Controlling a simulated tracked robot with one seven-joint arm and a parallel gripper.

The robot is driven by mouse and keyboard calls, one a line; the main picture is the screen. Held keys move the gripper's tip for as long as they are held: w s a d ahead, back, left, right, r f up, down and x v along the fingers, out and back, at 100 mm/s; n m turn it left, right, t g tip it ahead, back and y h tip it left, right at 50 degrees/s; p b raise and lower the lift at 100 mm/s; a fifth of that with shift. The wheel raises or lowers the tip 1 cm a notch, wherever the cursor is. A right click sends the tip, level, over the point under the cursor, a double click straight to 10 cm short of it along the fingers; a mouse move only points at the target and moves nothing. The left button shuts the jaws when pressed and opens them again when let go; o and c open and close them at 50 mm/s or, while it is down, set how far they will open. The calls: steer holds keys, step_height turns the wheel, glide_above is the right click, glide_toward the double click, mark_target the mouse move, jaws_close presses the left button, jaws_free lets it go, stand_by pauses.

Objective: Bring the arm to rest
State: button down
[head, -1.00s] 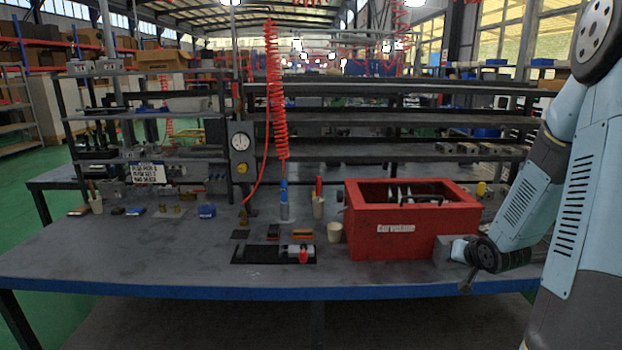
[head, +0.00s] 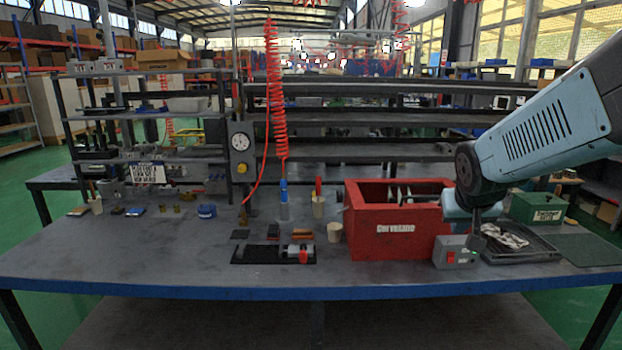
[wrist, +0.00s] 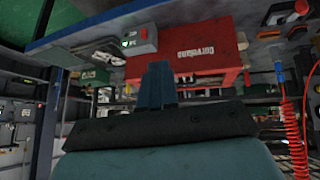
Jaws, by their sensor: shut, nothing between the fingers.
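My arm reaches in from the right edge in the head view. My gripper (head: 478,243) points down at its end, small and partly dark, in front of the tray and beside the red crate's right end. In the wrist view my gripper's fingers (wrist: 159,78) are together, with nothing between them. The red crate (head: 395,241) stands on the bench and also shows upside down in the wrist view (wrist: 195,58). A grey box with a red button (head: 452,253) stands right of the crate, close to my gripper in the picture.
A dark tray (head: 535,257) with a crumpled cloth and a green box (head: 538,208) are at the bench's right. A valve block (head: 299,250) lies on a black mat (head: 262,255). A red coiled hose (head: 277,95) hangs mid-bench. The bench's left front is clear.

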steer(key=s+a+r+n+y, duration=0.1)
steer(key=s+a+r, duration=0.1)
steer(key=s, duration=0.5)
steer(key=s+a+r+g+y, duration=0.1)
steer(key=s+a+r, duration=0.2)
steer(key=s, duration=0.3)
steer(key=shift+s+a+n, duration=0.4)
steer(key=shift+a, duration=0.5)
